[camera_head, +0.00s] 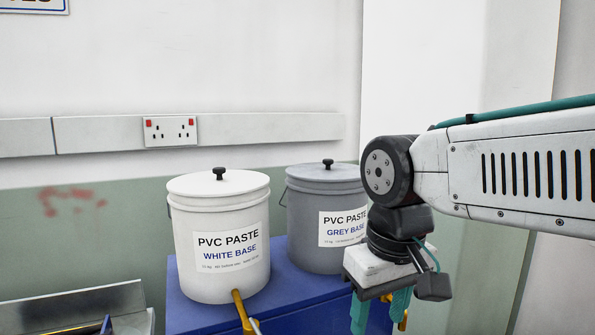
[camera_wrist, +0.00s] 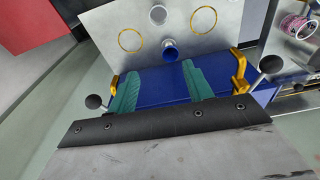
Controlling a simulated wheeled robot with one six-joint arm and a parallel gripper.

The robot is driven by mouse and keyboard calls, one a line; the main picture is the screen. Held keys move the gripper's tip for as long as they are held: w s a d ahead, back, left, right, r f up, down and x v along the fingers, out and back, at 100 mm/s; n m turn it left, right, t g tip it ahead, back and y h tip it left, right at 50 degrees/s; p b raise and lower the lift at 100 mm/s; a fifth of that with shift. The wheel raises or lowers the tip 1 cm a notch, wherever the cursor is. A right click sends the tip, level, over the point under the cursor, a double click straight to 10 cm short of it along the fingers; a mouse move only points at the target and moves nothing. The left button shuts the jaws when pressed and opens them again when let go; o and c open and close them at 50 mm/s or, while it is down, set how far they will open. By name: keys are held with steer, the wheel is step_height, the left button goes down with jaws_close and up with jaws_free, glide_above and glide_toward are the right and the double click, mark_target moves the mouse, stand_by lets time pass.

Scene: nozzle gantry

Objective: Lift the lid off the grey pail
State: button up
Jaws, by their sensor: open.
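The grey pail (camera_head: 308,230) stands upright on a blue stand, labelled "PVC PASTE GREY BASE". Its grey lid (camera_head: 345,172) sits on top, with a small black knob (camera_head: 327,163) at the centre. My arm hides part of the pail's right side. My gripper (camera_head: 380,312) points down to the right of the grey pail, lower than its lid and apart from the knob. In the wrist view its two teal fingers (camera_wrist: 162,88) are spread, with only a blue surface seen between them. Neither the pail nor its lid can be made out in the wrist view.
A white pail (camera_head: 207,275) with a black-knobbed lid stands close left of the grey pail. The blue stand (camera_head: 190,315) carries both. A wall with a socket (camera_head: 170,131) is behind. The wrist view shows a metal plate (camera_wrist: 190,48) with yellow rings and yellow handles (camera_wrist: 238,66).

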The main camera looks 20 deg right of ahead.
steer(key=w+d+r+m, duration=0.1)
steer(key=w+d+r, duration=0.1)
steer(key=w+r, duration=0.65)
steer(key=w+d+r+m, duration=0.1)
steer(key=w+d+r, duration=0.1)
steer(key=w+r, duration=0.65)
step_height(320, 180, up, 6)
steer(key=r+m, duration=0.1)
steer(key=m, duration=0.1)
glide_above(328, 166)
steer(key=shift+s+a+f+h, duration=0.1)
steer(key=shift+s+f+h, duration=0.1)
steer(key=shift+f+h, duration=0.1)
steer(key=shift+w+f, duration=0.15)
steer(key=f, duration=0.7)
steer(key=shift+w+d, duration=0.25)
steer(key=c, duration=1.1)
jaws_close()
